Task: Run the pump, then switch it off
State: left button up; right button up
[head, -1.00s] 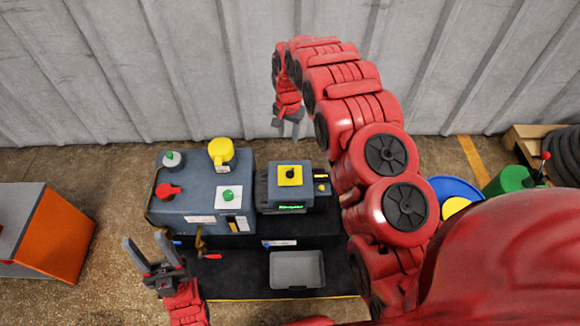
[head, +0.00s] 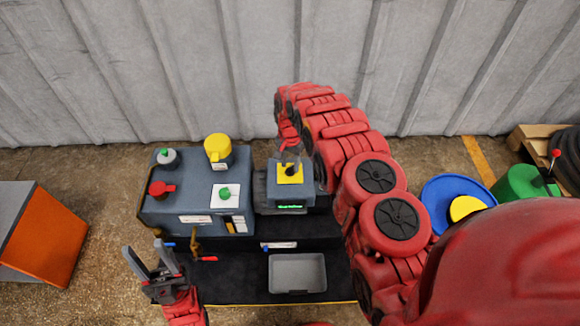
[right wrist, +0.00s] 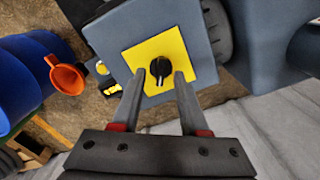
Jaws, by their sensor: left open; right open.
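The pump unit is a grey box with a yellow plate (head: 297,178) and a black rotary knob on its face, beside a small green-lit display (head: 291,207). In the right wrist view the black knob (right wrist: 160,67) sits at the middle of the yellow plate (right wrist: 141,53). My right gripper (right wrist: 168,75) is open, its two fingertips on either side of the knob; contact cannot be told. In the head view my right gripper (head: 288,158) hangs over the knob and partly hides it. My left gripper (head: 149,262) is open and empty at the lower left, in front of the larger grey cabinet.
The grey-blue cabinet (head: 165,210) carries a yellow-capped part (head: 217,147), a red handle (head: 161,188) and green knobs. A grey tray (head: 298,287) lies on the black bench. An orange block (head: 48,240) stands left; a blue drum (head: 440,190) stands right.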

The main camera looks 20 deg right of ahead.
jog(key=shift+f, duration=0.7)
jog(key=shift+c, duration=0.3)
grip_shut()
